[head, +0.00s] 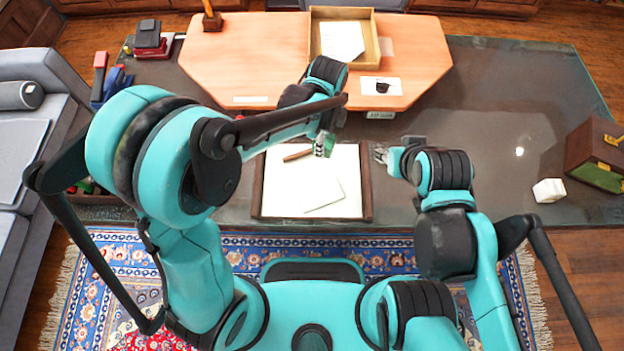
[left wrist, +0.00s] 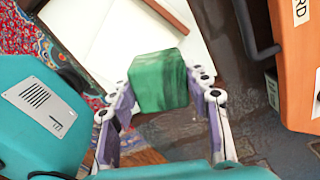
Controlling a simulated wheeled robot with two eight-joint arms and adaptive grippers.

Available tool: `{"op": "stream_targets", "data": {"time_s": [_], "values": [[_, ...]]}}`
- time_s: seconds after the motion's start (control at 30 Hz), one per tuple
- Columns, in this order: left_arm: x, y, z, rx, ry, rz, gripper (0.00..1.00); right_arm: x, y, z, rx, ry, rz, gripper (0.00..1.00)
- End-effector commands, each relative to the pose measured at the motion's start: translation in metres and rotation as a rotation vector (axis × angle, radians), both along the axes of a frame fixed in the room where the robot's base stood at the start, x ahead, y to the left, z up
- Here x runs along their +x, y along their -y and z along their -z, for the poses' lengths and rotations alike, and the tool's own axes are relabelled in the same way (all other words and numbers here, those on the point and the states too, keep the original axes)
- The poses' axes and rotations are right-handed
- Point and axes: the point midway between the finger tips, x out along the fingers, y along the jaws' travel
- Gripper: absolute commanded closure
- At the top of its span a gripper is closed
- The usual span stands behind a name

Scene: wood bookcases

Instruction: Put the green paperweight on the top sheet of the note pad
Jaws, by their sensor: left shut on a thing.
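The green paperweight (left wrist: 160,82) is a green block held between the fingertips of my left gripper (left wrist: 160,92). In the head view the left gripper (head: 325,145) is above the right back part of the note pad, and a green patch of the paperweight (head: 329,141) shows there. The note pad (head: 283,190) appears to be the large white pad in a dark frame at the desk's front edge; it also shows in the left wrist view (left wrist: 85,20). My right gripper (head: 381,154) is right of the pad, empty; its fingers are too small to judge.
A brown pen (head: 298,155) and a loose white sheet (head: 325,194) lie on the pad. Behind are a wooden tray (head: 370,45) with paper and a white card (head: 392,87) with a dark object. A white block (head: 548,190) and a wooden box (head: 592,160) stand right.

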Motion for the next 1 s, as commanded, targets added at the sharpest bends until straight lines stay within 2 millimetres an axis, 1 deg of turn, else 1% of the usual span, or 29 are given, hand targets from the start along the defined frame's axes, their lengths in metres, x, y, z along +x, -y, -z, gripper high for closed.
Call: {"op": "stream_targets", "data": {"time_s": [0.03,0.1,0.2,0.3,0.4,0.47,0.53,0.8,0.9,1.0], "values": [[-0.007,0.02,-0.003,0.0,0.0,0.154,1.0,0.0,0.0,0.001,0.0,0.0,0.0,0.61],[-0.015,0.041,-0.006,0.0,0.001,0.361,1.0,0.0,0.0,0.002,0.0,0.0,0.0,0.61],[-0.026,0.064,-0.01,0.001,0.001,0.595,1.0,0.0,0.0,0.002,0.0,0.0,0.0,0.61],[-0.034,0.079,-0.013,0.001,0.002,0.751,1.0,0.0,0.0,0.003,0.0,0.0,0.0,0.61],[-0.038,0.085,-0.013,0.001,0.002,0.835,1.0,0.0,0.0,0.004,0.0,0.0,0.0,0.61],[-0.039,0.081,-0.009,0.001,0.002,0.855,1.0,0.0,0.0,0.006,0.0,0.0,0.0,0.61],[-0.041,0.07,-0.002,0.001,0.002,0.86,1.0,0.0,0.0,0.011,0.0,0.0,0.0,0.61],[-0.047,0.008,0.037,0.0,0.003,0.855,1.0,0.0,0.0,0.033,0.0,0.0,0.0,0.61],[-0.05,-0.01,0.047,0.0,0.003,0.856,1.0,0.0,0.0,0.039,0.0,0.0,0.0,0.61],[-0.051,-0.022,0.054,0.0,0.003,0.857,1.0,0.0,0.0,0.043,0.0,0.0,0.0,0.61]]}}
